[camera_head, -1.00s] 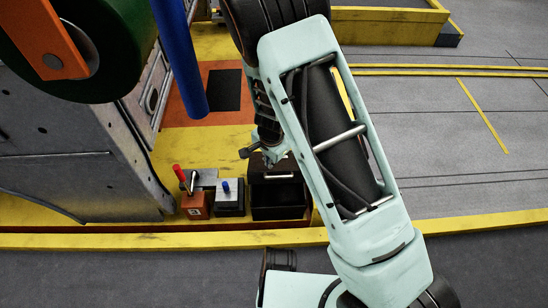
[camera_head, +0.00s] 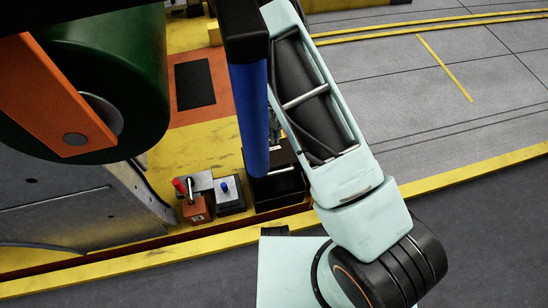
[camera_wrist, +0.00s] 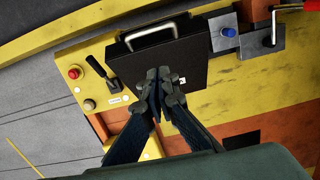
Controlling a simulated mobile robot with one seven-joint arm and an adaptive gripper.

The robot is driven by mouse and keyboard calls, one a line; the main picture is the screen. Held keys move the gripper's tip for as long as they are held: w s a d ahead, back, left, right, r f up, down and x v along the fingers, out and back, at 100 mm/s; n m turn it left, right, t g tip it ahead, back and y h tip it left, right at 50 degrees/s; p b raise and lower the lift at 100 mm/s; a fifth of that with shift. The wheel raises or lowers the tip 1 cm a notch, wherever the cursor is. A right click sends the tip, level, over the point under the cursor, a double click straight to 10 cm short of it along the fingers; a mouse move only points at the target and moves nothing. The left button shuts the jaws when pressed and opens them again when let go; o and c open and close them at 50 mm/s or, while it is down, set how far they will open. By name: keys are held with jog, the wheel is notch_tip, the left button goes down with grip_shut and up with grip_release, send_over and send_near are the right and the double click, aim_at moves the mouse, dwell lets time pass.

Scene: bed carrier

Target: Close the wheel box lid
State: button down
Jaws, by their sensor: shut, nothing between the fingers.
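The wheel box is the black box (camera_head: 280,200) on the yellow floor strip, behind the yellow kerb. A blue post hides part of it in the head view. In the wrist view its dark lid (camera_wrist: 137,66) shows as a flat panel with a metal handle (camera_wrist: 150,34) along the far edge. I cannot tell whether the lid is fully shut. My gripper (camera_wrist: 158,78) is shut and empty, with its fingertips in front of the lid's near edge, close to a small white label. Contact is unclear. In the head view the fingers are mostly hidden behind the blue post.
A blue-button box (camera_head: 229,194) and an orange lever box (camera_head: 196,207) stand left of the wheel box. A control panel with a red button (camera_wrist: 74,72) and black lever (camera_wrist: 100,72) lies on its other side. A blue post (camera_head: 250,115) and green roller (camera_head: 105,75) are nearby.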

jog(key=b, duration=0.2)
send_over(277, 164)
jog(key=f, duration=0.9)
jog(key=shift+a+f, duration=0.25)
jog(key=shift+a, duration=0.05)
jog(key=shift+s+d+f+b, duration=0.25)
jog(key=shift+s+f+b, duration=0.15)
jog(key=shift+s+f, duration=0.75)
jog(key=shift+s+d+f, duration=0.1)
jog(key=shift+s+f, duration=0.2)
jog(key=shift+f, duration=0.05)
jog(key=shift+f, duration=0.15)
